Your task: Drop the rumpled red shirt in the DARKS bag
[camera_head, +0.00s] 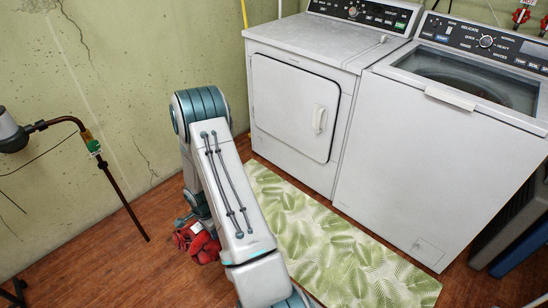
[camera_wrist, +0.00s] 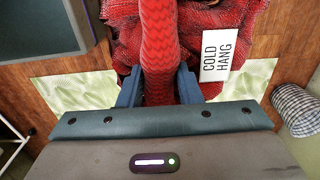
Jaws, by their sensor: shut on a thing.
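The rumpled red shirt (camera_head: 203,246) hangs low over the floor at the end of my arm, partly hidden by it. In the wrist view the shirt (camera_wrist: 240,30) shows scaly-looking folds and a white tag (camera_wrist: 216,56) reading "COLD HANG". My gripper (camera_wrist: 159,84) is shut on a bunched fold of the shirt, with a dark finger on each side. In the head view my gripper (camera_head: 192,222) is mostly hidden behind the arm. No bag marked DARKS can be made out in either view.
A white dryer (camera_head: 292,105) and washer (camera_head: 430,155) stand at the back and right. A green leaf-patterned mat (camera_head: 330,250) lies before them. Dark and blue containers (camera_head: 520,235) stand at the right edge. A checked cloth item (camera_wrist: 297,108) lies right in the wrist view.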

